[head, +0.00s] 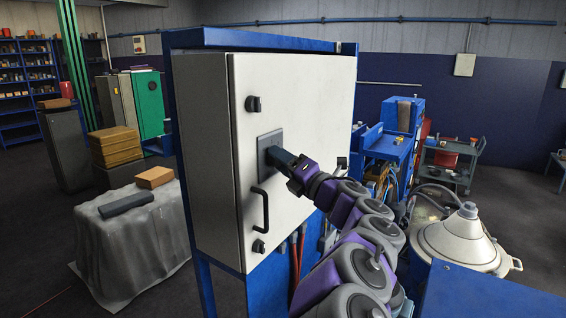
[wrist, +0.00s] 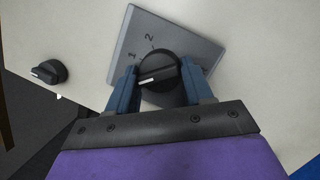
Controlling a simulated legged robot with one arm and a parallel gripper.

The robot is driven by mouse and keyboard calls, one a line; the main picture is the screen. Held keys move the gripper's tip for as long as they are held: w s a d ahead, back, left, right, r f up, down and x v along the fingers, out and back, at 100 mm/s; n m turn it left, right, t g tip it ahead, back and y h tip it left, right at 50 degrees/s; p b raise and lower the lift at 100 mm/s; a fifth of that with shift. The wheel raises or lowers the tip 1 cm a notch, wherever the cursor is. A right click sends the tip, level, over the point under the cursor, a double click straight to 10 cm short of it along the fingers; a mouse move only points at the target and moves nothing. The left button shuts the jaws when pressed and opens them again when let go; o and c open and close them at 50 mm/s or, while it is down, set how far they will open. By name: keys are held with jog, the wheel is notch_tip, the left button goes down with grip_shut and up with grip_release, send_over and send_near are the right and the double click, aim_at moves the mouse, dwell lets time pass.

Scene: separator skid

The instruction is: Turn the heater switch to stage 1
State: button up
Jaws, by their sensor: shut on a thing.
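The heater switch is a round black knob (wrist: 160,72) on a square grey plate (wrist: 185,40) in the wrist view. The plate is marked 1 and 2, with another mark at its right that I cannot read surely. The knob's white line points left and slightly down in the picture, below the 1 mark. My gripper (wrist: 158,82) is shut on the knob, with one blue finger on each side of it. In the head view the plate (head: 263,142) sits on the white cabinet door, and my gripper (head: 272,156) hides the knob.
The white cabinet door (head: 310,90) has a black handle (head: 264,208) below the plate, and small black knobs above (head: 253,103) and below (head: 258,246). Another black knob (wrist: 48,72) shows at left in the wrist view. A draped table (head: 130,235) stands left, a pale cone-topped vessel (head: 460,240) right.

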jog(key=shift+d, duration=0.25)
jog(key=shift+c, duration=1.3)
jog(key=shift+a+r+m, duration=0.1)
jog(key=shift+m, duration=0.2)
jog(key=m+h+p, duration=0.1)
jog(key=m+p, duration=0.2)
jog(key=p, duration=0.1)
jog(key=m+h+p, duration=0.1)
jog(key=m+p, duration=0.3)
jog(key=shift+r, duration=0.2)
jog(key=m+p, duration=0.2)
jog(key=p, duration=0.1)
jog(key=shift+s+f+g+h, duration=0.1)
jog(key=shift+f+g+h, duration=0.1)
jog(key=shift+g+h, duration=0.15)
jog(key=shift+f+h, duration=0.1)
jog(key=shift+h, duration=0.15)
